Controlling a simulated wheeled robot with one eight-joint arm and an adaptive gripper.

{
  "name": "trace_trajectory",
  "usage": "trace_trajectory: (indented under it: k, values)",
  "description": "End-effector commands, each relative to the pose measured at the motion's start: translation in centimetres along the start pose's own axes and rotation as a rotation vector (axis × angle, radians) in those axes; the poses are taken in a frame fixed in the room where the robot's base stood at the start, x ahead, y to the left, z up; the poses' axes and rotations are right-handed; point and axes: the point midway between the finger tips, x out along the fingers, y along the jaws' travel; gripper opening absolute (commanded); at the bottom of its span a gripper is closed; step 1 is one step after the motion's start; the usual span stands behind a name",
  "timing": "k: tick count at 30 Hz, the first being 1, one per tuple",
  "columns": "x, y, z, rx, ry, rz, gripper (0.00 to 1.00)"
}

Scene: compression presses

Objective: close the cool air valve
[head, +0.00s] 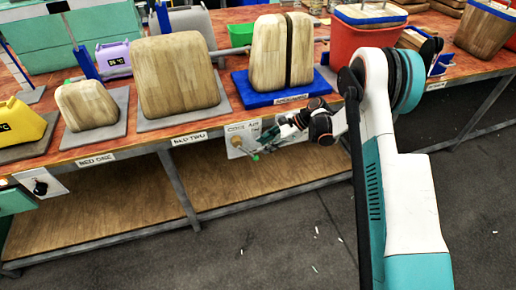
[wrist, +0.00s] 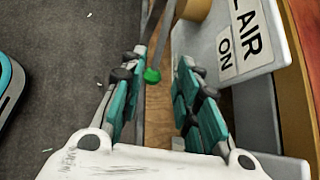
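The cool air valve panel (head: 243,139) is a pale plate with dark lettering on the table's front edge. In the wrist view the panel (wrist: 222,55) is at the right, with the words AIR and ON readable. A small green tip (wrist: 152,75), apparently the end of the valve handle, lies between my fingers near their tips; it also shows in the head view as a green spot (head: 255,157). My gripper (wrist: 160,62) is open, one finger on each side of the green tip, with gaps visible. Much of the valve is hidden or too small to make out.
The table (head: 225,67) stands above a low wooden shelf (head: 120,215). A blue-based press (head: 280,95) with wooden blocks sits above the panel, and a red bucket (head: 350,42) stands to its right. Another control panel (head: 40,184) is at far left. Grey floor is open in front.

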Motion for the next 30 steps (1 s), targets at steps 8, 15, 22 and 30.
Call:
trace_trajectory:
  k: [8, 15, 22, 30]
  values:
    - [-5.2, -0.1, -0.1, 0.002, 0.0, -0.002, 0.3]
    - [-6.9, -0.1, -0.1, 0.001, -0.001, 0.0, 0.3]
    - [-6.9, -0.1, -0.1, 0.001, -0.001, 0.0, 0.3]
    - [-6.3, 0.7, 2.0, 0.031, 0.146, 0.029, 0.0]
